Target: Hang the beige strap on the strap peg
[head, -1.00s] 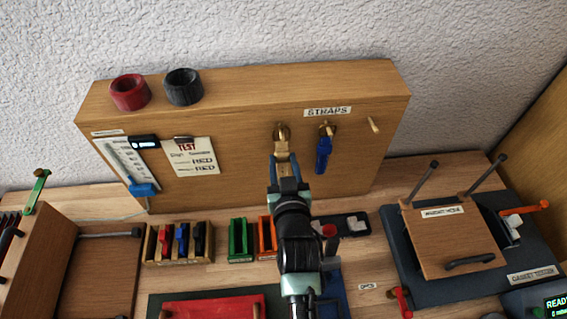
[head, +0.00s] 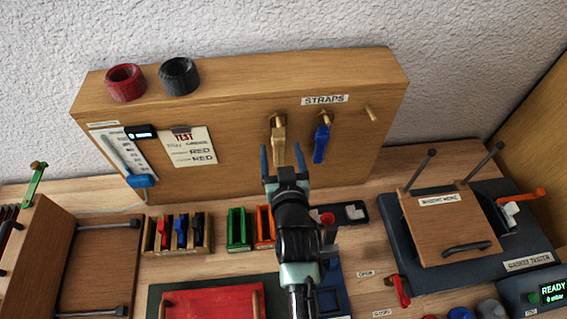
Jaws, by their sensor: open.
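The beige strap (head: 279,144) hangs on the leftmost peg under the STRAPS label, on the front of the upright wooden board. A blue strap (head: 321,143) hangs on the peg to its right. A third peg (head: 370,113) at the right is bare. My gripper (head: 281,160) is open and empty. Its blue-tipped fingers point up at the board, just below and in front of the beige strap, and appear clear of it.
A red ring (head: 125,82) and a black ring (head: 179,76) stand on the board's top. Below it are small green (head: 239,229) and orange (head: 265,226) holders. A wooden-lidded station (head: 448,225) stands at the right. The board's face around the bare peg is clear.

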